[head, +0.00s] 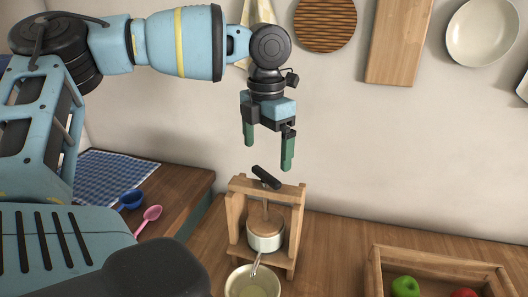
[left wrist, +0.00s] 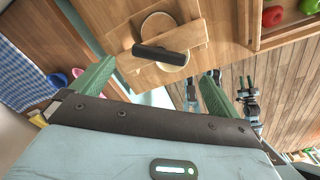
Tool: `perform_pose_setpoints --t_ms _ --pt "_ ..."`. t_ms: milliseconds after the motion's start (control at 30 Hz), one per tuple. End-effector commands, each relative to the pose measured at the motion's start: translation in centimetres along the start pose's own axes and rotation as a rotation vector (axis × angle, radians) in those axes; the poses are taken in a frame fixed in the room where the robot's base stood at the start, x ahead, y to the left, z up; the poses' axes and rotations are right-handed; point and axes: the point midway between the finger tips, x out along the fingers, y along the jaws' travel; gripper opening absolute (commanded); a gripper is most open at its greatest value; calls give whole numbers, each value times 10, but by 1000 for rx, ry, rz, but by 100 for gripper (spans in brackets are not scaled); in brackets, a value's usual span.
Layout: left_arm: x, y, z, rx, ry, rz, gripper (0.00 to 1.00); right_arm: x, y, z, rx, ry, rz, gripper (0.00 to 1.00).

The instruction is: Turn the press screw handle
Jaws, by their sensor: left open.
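A wooden press (head: 236,212) stands on the counter, with a black bar handle (head: 266,177) on top of its screw. Under the screw is a round wooden plate over a white pot (head: 265,238). My left gripper (head: 268,156) is open and empty, pointing down above the handle and apart from it. In the left wrist view the handle (left wrist: 160,54) lies across the top beam of the press (left wrist: 190,36), beyond the two green fingers (left wrist: 153,84). My right gripper cannot be made out in the head view.
A bowl (head: 253,284) with a spoon stands in front of the press. A wooden crate (head: 440,257) with a green apple (head: 405,286) and a red fruit (head: 464,293) is at right. A blue cup (head: 131,198) and pink spoon (head: 148,217) lie left. Boards and a pan hang on the wall.

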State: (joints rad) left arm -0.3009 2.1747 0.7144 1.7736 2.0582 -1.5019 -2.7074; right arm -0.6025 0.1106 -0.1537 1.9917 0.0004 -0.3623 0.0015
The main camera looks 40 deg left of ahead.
Motion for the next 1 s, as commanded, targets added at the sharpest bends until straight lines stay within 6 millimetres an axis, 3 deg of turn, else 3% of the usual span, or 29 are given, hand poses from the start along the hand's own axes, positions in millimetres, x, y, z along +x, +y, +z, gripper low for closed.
perform_pose_setpoints --t_ms 267,667,833,1000 --pt "-24 0 0 -1 -2 1 100 -2 0 -10 -2 17 2 36" --pt "-24 0 0 -20 1 0 100 -3 0 -11 -2 18 2 36" --pt "-25 0 0 -211 1 0 100 -3 1 -11 -2 20 2 36" --pt "-26 -1 0 -562 2 1 100 -3 1 -12 -2 22 2 36"
